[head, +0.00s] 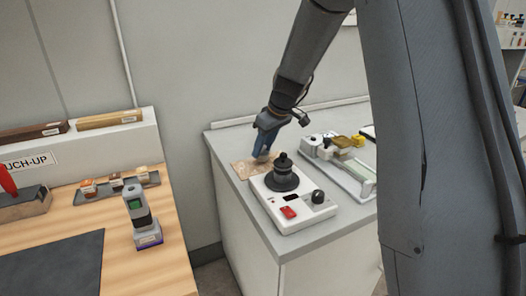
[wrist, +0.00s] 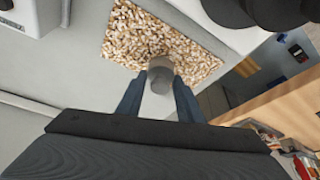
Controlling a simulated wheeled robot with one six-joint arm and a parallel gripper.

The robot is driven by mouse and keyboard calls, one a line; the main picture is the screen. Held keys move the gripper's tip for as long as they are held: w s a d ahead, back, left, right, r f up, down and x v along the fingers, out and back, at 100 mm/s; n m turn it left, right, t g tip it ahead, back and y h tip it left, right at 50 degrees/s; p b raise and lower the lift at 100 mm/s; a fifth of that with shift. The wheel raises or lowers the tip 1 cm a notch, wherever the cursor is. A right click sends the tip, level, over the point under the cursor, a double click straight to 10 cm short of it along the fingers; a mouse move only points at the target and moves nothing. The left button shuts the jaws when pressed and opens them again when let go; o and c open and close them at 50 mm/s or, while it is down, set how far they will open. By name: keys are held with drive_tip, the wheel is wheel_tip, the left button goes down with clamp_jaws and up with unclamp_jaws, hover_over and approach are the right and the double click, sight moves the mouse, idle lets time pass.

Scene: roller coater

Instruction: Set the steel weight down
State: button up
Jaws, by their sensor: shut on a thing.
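My gripper (head: 264,148) has blue fingers and points down over the grey counter. It is shut on the steel weight (wrist: 160,75), a small grey cylinder between the fingertips. The weight also shows small and dim at the fingertips in the head view (head: 262,157). A tan speckled mat (head: 241,168) lies on the counter below; it also shows in the wrist view (wrist: 150,35). The weight overlaps the mat's near edge in the wrist view. I cannot tell whether the weight touches the mat.
A white device (head: 289,205) with a black round top, red switch and knob stands close in front of the mat. A white tray (head: 352,178) with bottles and small items is to the right. A wooden bench (head: 165,255) stands left, across a gap.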

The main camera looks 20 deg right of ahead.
drive_tip(key=shift+f, duration=0.85)
drive_tip(key=shift+f, duration=0.1)
drive_tip(key=o, duration=1.3)
drive_tip(key=shift+d+r, duration=0.1)
drive_tip(key=shift+r, duration=0.4)
drive_tip(key=b+v, duration=0.2)
drive_tip(key=v, duration=0.9)
drive_tip(key=shift+s+d, duration=0.1)
drive_tip(key=shift+s, duration=0.1)
